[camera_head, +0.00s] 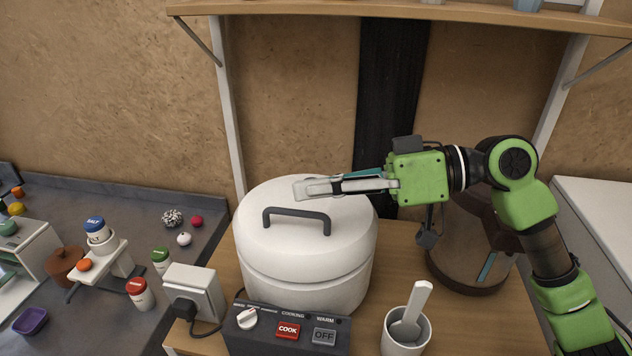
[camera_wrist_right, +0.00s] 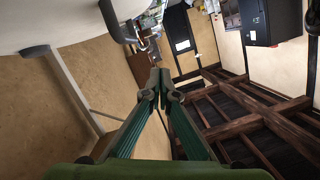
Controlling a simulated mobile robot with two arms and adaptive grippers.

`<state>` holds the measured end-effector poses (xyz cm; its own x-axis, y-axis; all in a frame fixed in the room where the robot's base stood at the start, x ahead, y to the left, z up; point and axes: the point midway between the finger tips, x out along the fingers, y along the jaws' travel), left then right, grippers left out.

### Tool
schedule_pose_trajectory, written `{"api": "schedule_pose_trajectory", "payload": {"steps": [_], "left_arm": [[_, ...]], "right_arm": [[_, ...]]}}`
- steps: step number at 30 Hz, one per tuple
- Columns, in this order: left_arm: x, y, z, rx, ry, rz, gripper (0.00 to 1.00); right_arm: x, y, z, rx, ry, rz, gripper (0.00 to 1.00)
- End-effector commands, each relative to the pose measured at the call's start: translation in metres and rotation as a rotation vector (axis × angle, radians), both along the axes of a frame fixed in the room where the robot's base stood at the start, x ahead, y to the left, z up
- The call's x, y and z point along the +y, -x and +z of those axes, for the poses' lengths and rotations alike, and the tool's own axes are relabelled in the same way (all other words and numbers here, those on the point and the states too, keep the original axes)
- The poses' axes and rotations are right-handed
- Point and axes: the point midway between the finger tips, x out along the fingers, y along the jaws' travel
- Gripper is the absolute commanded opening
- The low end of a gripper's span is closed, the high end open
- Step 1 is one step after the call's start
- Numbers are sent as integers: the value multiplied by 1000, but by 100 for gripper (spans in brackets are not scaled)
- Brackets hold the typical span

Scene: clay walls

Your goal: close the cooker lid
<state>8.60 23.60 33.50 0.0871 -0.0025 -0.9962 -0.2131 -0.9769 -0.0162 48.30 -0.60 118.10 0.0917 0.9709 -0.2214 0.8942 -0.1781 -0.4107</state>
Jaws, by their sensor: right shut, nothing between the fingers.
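The white round cooker (camera_head: 270,285) stands on the wooden table. Its lid (camera_head: 285,250) sits down on the body, with a thin seam between them and a dark grey bar handle (camera_head: 297,214) on the front. My right gripper (camera_head: 303,188) is shut and empty over the back part of the lid, behind the handle; I cannot tell whether it touches. In the right wrist view the shut fingertips (camera_wrist_right: 160,82) point away, with the white lid (camera_wrist_right: 45,20) at upper left and the handle (camera_wrist_right: 112,20) beside it. My left gripper is not in view.
The control box (camera_head: 290,330) with knob and buttons stands in front of the cooker. A white cup with a scoop (camera_head: 405,335) is at its right. A shelf (camera_head: 400,10) hangs above.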

Motion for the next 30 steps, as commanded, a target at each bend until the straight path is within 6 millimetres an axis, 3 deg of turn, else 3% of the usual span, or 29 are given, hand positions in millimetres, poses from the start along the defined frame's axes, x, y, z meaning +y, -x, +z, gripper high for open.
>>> {"api": "schedule_pose_trajectory", "payload": {"steps": [1,3,10,30], "left_arm": [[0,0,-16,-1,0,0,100],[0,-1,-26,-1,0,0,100],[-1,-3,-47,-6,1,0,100],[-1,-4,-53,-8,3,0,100]], "right_arm": [[0,3,-15,-29,6,0,0],[1,7,-23,-66,13,-1,0],[3,16,-40,-240,48,-1,0],[4,19,-45,-318,63,0,0]]}}
